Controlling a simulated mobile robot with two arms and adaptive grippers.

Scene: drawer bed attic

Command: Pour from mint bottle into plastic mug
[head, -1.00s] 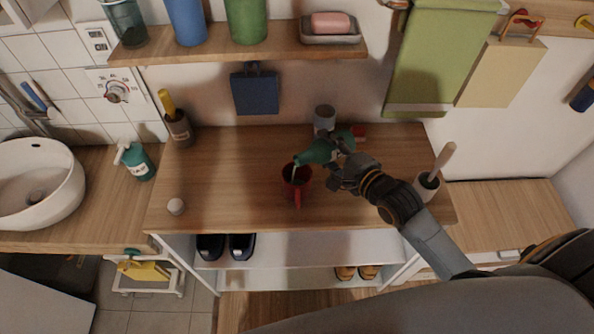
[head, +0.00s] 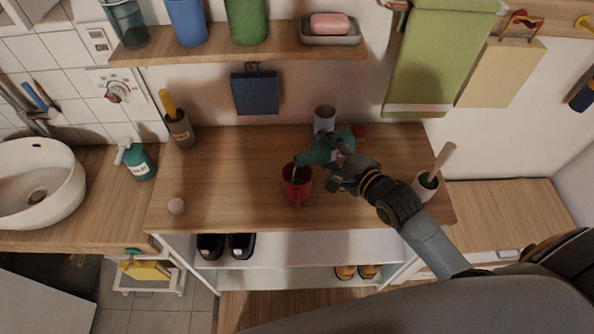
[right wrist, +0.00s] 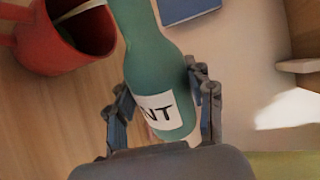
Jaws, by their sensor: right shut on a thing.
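The mint bottle (head: 318,152) is green and tilted, with its neck pointing left and down over the red plastic mug (head: 297,184). A thin pale stream runs from its mouth into the mug. The mug stands upright on the wooden counter. My right gripper (head: 342,160) is shut on the bottle's body. In the right wrist view the bottle (right wrist: 150,50) lies between the two fingers (right wrist: 160,108), its label reading "NT", and the mug (right wrist: 60,40) is at the upper left with the pale stream at its opening. My left gripper is not in view.
A grey cup (head: 324,119) stands behind the bottle, with a small red thing beside it. A brush holder (head: 426,186) stands close to my right arm. The counter's left middle is clear.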

